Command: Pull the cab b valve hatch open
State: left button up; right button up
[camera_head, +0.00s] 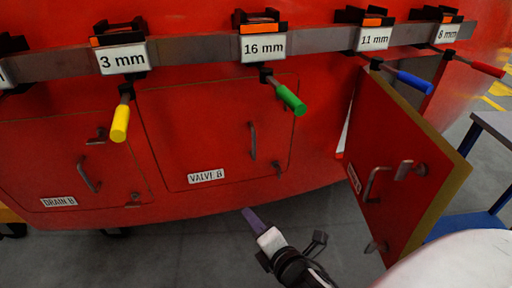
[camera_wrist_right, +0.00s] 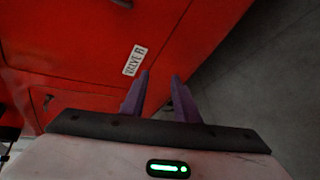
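The cab b valve hatch (camera_head: 215,135) is a red panel labelled VALVE B in the middle of the red nosecone, and it looks closed. Its curved metal handle (camera_head: 252,140) is on its right part, with a small latch (camera_head: 277,167) lower right. My right gripper (camera_head: 247,212) has purple fingers and is below the hatch's lower edge, apart from the handle. In the right wrist view its fingers (camera_wrist_right: 161,77) are spread with nothing between them, and the VALVE B label (camera_wrist_right: 135,60) shows just beyond them. My left gripper is not in view.
A neighbouring hatch (camera_head: 392,150) stands swung open at right, projecting outward. The DRAIN B hatch (camera_head: 65,165) is at left. Yellow (camera_head: 120,122), green (camera_head: 292,99), blue (camera_head: 414,82) and red (camera_head: 487,69) handled tools hang from the labelled rail (camera_head: 200,50). The green one overlaps the valve hatch's top right.

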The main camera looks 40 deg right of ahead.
aim_at(255, 145)
jog(key=w+d+r+n+t+h+b, duration=0.1)
jog(key=w+d+r+n+t+h, duration=0.15)
jog(key=r+n, duration=0.35)
jog(key=w+d+r+n+t+h, duration=0.1)
jog(key=w+d+r+n, duration=0.1)
jog(key=d+r+n, duration=0.3)
jog(key=shift+n+h, duration=0.25)
jog(key=shift+n, duration=0.45)
jog(key=x, duration=0.6)
jog(key=a+x, duration=0.1)
jog(key=x, duration=0.2)
jog(key=shift+w+d+r, duration=0.15)
jog(key=shift+w+r, duration=0.05)
jog(key=shift+w, duration=0.35)
grip_shut()
